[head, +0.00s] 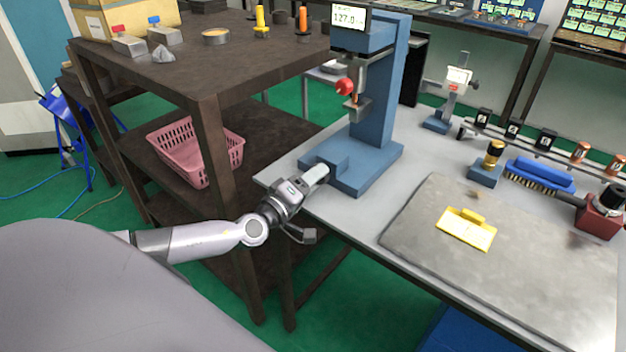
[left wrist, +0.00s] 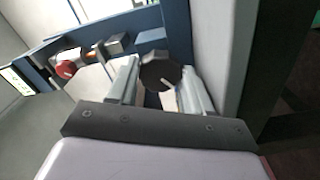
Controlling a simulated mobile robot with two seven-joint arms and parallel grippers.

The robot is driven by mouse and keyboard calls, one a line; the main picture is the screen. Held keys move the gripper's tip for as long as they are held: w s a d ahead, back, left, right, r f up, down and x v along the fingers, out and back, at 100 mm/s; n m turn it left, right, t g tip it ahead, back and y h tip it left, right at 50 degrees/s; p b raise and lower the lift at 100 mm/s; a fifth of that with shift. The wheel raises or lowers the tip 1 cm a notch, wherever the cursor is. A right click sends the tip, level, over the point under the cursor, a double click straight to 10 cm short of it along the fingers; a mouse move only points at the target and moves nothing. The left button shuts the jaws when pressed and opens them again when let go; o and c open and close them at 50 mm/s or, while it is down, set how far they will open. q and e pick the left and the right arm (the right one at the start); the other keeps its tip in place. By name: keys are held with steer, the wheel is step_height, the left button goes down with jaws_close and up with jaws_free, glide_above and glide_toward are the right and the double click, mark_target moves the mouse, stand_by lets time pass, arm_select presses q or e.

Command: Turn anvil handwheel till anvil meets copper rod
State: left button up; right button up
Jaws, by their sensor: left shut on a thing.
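The blue bench gauge (head: 392,90) stands at the table's left corner, with a lit display (head: 348,17) on top. A red knob (head: 345,87) sits on its measuring head. A small copper-coloured piece (head: 363,103), apparently the copper rod, shows just beside it; whether the anvil touches it is too small to tell. My left gripper (head: 322,173) reaches the left side of the gauge's base. In the left wrist view, a dark many-sided handwheel (left wrist: 160,73) sits between my left gripper's fingers (left wrist: 161,88), which are shut on it. My right gripper is out of view.
A dark shelf unit (head: 205,75) with a pink basket (head: 195,150) stands close on the left. On the grey table are a mat (head: 420,225) with a yellow piece (head: 467,228), a blue brush (head: 540,175) and a small stand (head: 440,120).

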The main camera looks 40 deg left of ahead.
arm_select(q)
steer(key=shift+m, duration=0.7)
steer(key=o, duration=1)
